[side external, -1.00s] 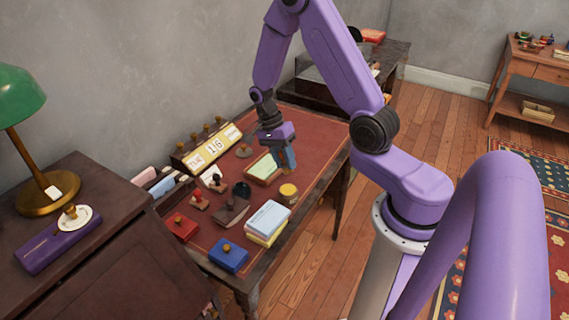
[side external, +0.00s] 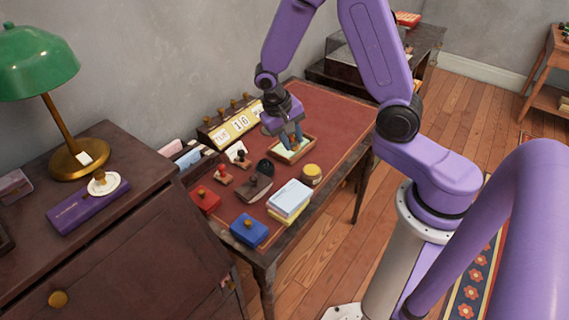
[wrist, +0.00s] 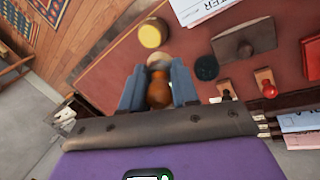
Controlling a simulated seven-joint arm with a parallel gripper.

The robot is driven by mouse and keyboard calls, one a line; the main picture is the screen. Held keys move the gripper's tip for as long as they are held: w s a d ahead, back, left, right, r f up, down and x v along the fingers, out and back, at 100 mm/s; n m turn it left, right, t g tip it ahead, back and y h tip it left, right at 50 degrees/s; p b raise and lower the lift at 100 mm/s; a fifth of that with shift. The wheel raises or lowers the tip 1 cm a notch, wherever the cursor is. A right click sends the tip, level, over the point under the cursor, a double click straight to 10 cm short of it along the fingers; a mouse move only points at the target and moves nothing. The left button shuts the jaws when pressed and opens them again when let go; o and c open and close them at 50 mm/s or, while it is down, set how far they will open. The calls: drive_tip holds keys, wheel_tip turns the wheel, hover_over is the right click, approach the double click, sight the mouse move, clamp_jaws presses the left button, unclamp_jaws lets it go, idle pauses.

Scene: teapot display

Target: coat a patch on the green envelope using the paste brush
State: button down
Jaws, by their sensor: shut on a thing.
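My gripper (side external: 290,137) is low over a shallow wooden tray (side external: 308,151) on the red desk top. In the wrist view my gripper's blue fingers (wrist: 158,90) are shut on the paste brush, whose rounded brown wooden handle (wrist: 159,92) shows between them. A pale end shows just beyond the handle. A pale green sheet, seemingly the green envelope (side external: 284,154), lies in the tray, partly hidden by the gripper. I cannot tell whether the brush touches it or whether a patch is coated.
Blue and yellow stacked papers (side external: 289,198), stamps, a dark rocker blotter (side external: 256,187), red (side external: 206,200) and blue (side external: 249,229) boxes crowd the front. A calendar stand (side external: 236,124) is behind. The desk's far right is clear.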

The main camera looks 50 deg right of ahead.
drive_tip(key=w+d+f+n+t, duration=0.1)
drive_tip(key=w+d+f+n, duration=0.35)
drive_tip(key=w+d, duration=0.5)
drive_tip(key=shift+m+h, duration=0.3)
drive_tip(key=shift+m, duration=0.05)
drive_tip(key=shift+s+d+f, duration=0.1)
drive_tip(key=shift+f, duration=1.7)
drive_tip(key=shift+s+f, duration=0.1)
drive_tip(key=shift+f, duration=1.7)
drive_tip(key=shift+d+f, duration=0.4)
drive_tip(key=shift+f, duration=0.1)
drive_tip(key=shift+s+d+r, duration=0.1)
drive_tip(key=shift+d, duration=1.6)
drive_tip(key=shift+s+d+r, duration=0.1)
drive_tip(key=shift+d, duration=1.6)
drive_tip(key=shift+w+a+r, duration=0.1)
drive_tip(key=shift+a+r, duration=0.1)
drive_tip(key=shift+a, duration=1.8)
drive_tip(key=shift+w+a+r, duration=0.1)
drive_tip(key=shift+a+r, duration=0.1)
drive_tip(key=shift+a, duration=1.75)
drive_tip(key=shift+d+f, duration=0.1)
wheel_tip(320, 180, up, 7)
